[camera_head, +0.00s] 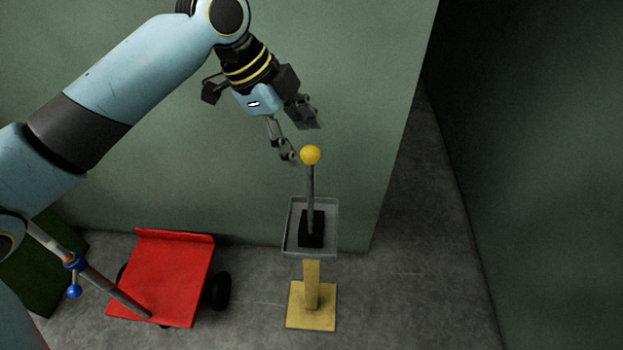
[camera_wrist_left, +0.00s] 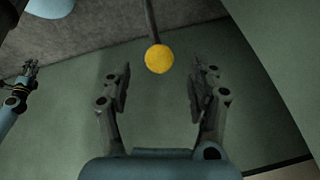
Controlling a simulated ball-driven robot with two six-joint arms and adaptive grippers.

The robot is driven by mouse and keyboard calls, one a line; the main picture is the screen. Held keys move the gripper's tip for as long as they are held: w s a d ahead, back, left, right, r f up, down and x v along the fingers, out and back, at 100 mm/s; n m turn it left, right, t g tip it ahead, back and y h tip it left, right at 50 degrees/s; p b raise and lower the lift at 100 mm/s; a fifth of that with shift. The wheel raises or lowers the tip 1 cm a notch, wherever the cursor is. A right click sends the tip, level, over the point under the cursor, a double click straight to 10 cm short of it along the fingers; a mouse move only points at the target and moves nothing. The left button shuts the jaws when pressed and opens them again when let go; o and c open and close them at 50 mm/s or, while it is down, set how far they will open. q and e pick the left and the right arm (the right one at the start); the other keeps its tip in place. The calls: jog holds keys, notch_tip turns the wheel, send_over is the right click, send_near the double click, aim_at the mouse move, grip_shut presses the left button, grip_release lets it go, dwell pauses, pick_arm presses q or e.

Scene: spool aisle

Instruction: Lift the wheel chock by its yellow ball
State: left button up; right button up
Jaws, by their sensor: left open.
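The wheel chock (camera_head: 312,229) is a black block with a thin upright rod topped by a yellow ball (camera_head: 311,155). It stands in a shallow grey tray (camera_head: 292,240). My left gripper (camera_head: 302,138) is open and empty, beside and just above the ball. In the left wrist view, the yellow ball (camera_wrist_left: 159,58) lies near the gap between the two open fingers (camera_wrist_left: 160,88), a little beyond their tips; no contact shows. What looks like my right gripper (camera_wrist_left: 29,76) appears small at the left of that view, its jaws unclear.
The tray sits on a yellow post with a square foot (camera_head: 311,318). A red cart (camera_head: 170,275) with black wheels and a grey handle stands to the left on the floor. A green wall (camera_head: 350,90) rises behind. Grey floor is clear right of the stand.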

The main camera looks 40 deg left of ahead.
aim_at(306, 148)
pick_arm(q)
jog(key=x, duration=0.4)
jog(key=shift+w+d+f, duration=0.1)
jog(key=shift+d+f, duration=0.1)
jog(key=shift+f, duration=0.15)
jog(key=shift+c, duration=0.2)
grip_shut()
